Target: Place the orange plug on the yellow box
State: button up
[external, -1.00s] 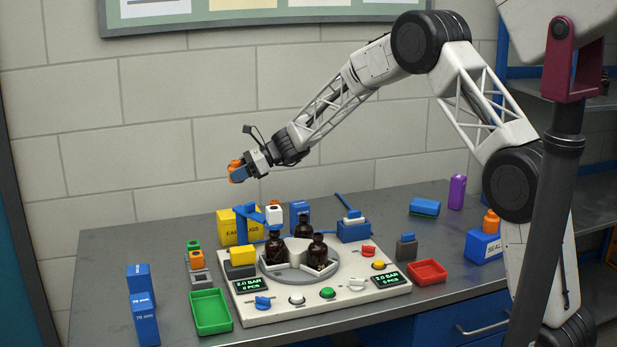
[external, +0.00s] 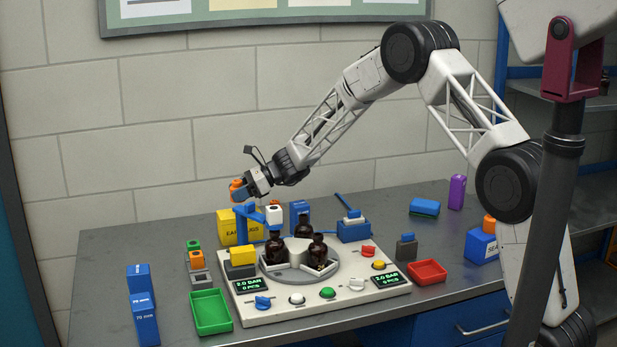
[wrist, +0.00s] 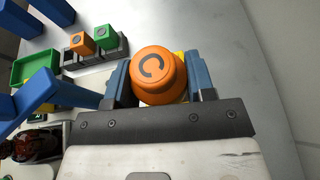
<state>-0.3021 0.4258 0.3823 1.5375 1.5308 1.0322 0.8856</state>
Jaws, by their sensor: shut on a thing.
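My gripper (external: 240,190) is shut on the orange plug (wrist: 158,73), which shows between the two blue fingers in the wrist view. In the external view the orange plug (external: 235,184) is in the air above the yellow box (external: 228,228). The yellow box stands at the back left of the table with dark lettering on its front, partly hidden by a blue arm-like part. In the wrist view only a small yellow patch (wrist: 180,58) shows behind the plug, so the gap between plug and box is hard to judge.
A blue post with an arm and a white-topped piece (external: 273,214) stands right beside the box. Dark amber bottles (external: 318,251) sit on a round turntable. Green and orange cubes (external: 196,260), a green tray (external: 211,312) and blue boxes (external: 143,305) lie to the left.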

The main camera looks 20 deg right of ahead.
jog(key=shift+f, duration=1.85)
jog(key=shift+f, duration=0.15)
jog(key=o, duration=0.9)
jog(key=shift+r, duration=0.2)
jog(key=v, duration=1.2)
jog(key=shift+f, duration=0.1)
